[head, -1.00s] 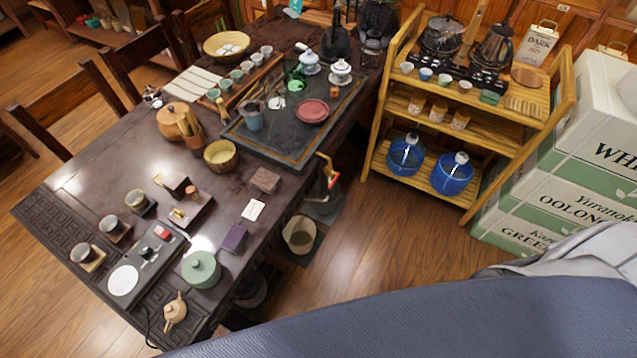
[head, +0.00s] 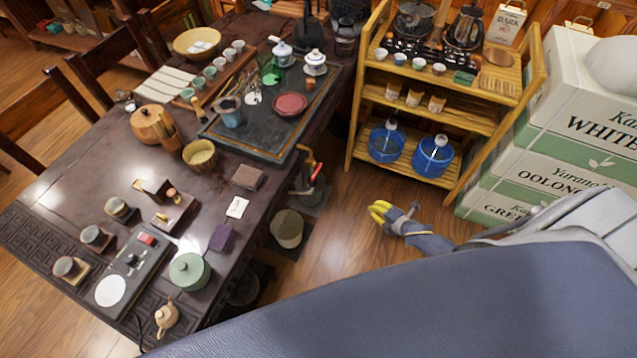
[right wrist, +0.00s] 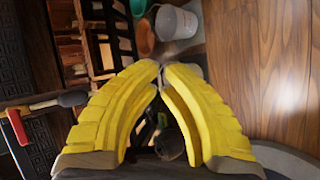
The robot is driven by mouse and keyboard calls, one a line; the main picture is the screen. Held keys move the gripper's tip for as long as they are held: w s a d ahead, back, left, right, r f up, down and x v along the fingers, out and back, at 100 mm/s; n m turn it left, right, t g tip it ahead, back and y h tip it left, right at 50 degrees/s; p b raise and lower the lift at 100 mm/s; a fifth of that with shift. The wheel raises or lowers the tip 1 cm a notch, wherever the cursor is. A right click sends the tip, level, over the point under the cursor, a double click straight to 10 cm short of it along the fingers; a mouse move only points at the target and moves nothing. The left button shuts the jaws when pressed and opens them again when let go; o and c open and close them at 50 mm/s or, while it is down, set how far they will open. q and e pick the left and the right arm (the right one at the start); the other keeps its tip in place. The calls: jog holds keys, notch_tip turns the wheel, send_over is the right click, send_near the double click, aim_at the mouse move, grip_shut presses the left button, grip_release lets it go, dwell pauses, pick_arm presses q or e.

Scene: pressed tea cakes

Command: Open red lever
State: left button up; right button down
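The red lever (head: 316,172) sits on a tap at the right side of the dark tea table. In the right wrist view, the red lever (right wrist: 16,128) shows at the left edge, beside a pale bar with a dark end. My right gripper (head: 379,211) has yellow fingers and hangs over the floor, right of the lever and apart from it. In the right wrist view, my right gripper (right wrist: 161,66) has its fingertips together, with nothing seen between them. My left gripper is not in view.
A bucket (head: 287,228) stands below the lever. A bamboo shelf (head: 470,120) with blue bottles and stacked tea boxes (head: 560,140) stand to the right. Open floor separates table and shelf.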

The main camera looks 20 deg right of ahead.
aim_at(316, 172)
jog(key=w+a+r+n+y, duration=0.1)
jog(key=a+r+n+y, duration=0.3)
jog(key=n, duration=0.8)
jog(key=w+a+r+n+y, duration=0.2)
jog(key=a+r+n+y, duration=0.2)
jog(key=a+r+n, duration=0.5)
jog(key=shift+r+n+g, duration=0.4)
jog(key=shift+r+n, duration=0.75)
jog(key=shift+n, duration=0.25)
jog(key=shift+w, duration=0.1)
jog(key=shift+w, duration=0.1)
jog(key=w+a, duration=0.6)
jog(key=shift+w+a+r, duration=0.25)
jog(key=shift+a+r, duration=0.05)
jog(key=shift+r, duration=0.05)
